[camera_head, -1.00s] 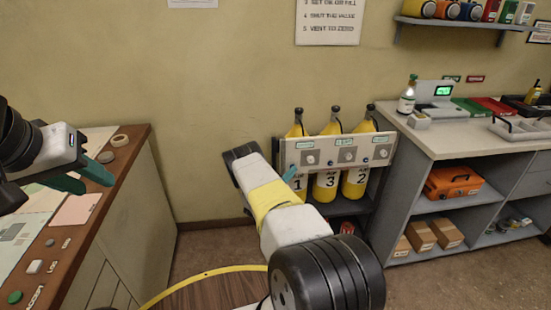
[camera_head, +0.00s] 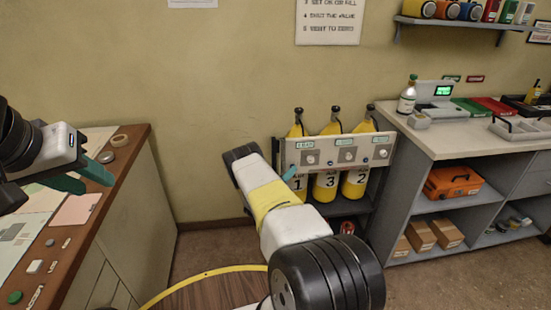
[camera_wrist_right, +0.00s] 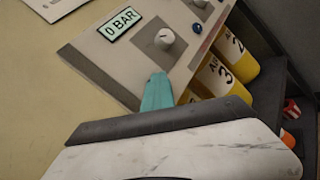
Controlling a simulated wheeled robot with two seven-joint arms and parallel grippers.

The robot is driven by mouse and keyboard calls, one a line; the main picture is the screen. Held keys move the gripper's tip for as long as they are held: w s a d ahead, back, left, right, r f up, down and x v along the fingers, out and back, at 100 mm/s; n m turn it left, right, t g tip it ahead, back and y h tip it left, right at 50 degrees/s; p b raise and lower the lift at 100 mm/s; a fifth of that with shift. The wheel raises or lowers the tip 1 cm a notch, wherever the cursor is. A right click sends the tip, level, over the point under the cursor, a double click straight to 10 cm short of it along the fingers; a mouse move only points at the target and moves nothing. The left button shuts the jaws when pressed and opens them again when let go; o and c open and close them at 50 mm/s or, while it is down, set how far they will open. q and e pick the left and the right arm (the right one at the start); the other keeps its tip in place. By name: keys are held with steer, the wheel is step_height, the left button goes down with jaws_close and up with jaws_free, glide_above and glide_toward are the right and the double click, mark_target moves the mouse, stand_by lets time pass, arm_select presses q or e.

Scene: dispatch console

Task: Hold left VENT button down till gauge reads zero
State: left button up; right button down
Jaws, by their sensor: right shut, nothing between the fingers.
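The cylinder panel (camera_head: 330,149) stands against the wall with a small display and a knob above each cylinder. In the right wrist view the left gauge display (camera_wrist_right: 119,24) reads 0 BAR, with a white knob (camera_wrist_right: 164,38) beside it. My right gripper (camera_head: 289,174) is shut and empty, its teal fingertips at the panel's lower left. They also show in the right wrist view (camera_wrist_right: 158,88), below the left knob. The left VENT button is not visible; the fingertips cover that spot, and contact cannot be told.
Several yellow cylinders (camera_head: 325,187) stand below the panel. A blue button (camera_wrist_right: 197,28) shows beside the middle knob. A wooden-edged desk (camera_head: 88,217) is at left, and a grey counter (camera_head: 452,138) with open shelves is at right. Floor between them is partly clear.

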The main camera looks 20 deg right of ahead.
stand_by(0.4)
steer(key=shift+s+a, duration=0.2)
steer(key=shift+s, duration=0.55)
steer(key=shift+s, duration=0.1)
steer(key=shift+s+a, duration=0.2)
steer(key=shift+s, duration=0.6)
steer(key=shift+s+a, duration=0.2)
steer(key=shift+s, duration=0.55)
steer(key=shift+s+a, duration=0.2)
steer(key=shift+s, duration=0.6)
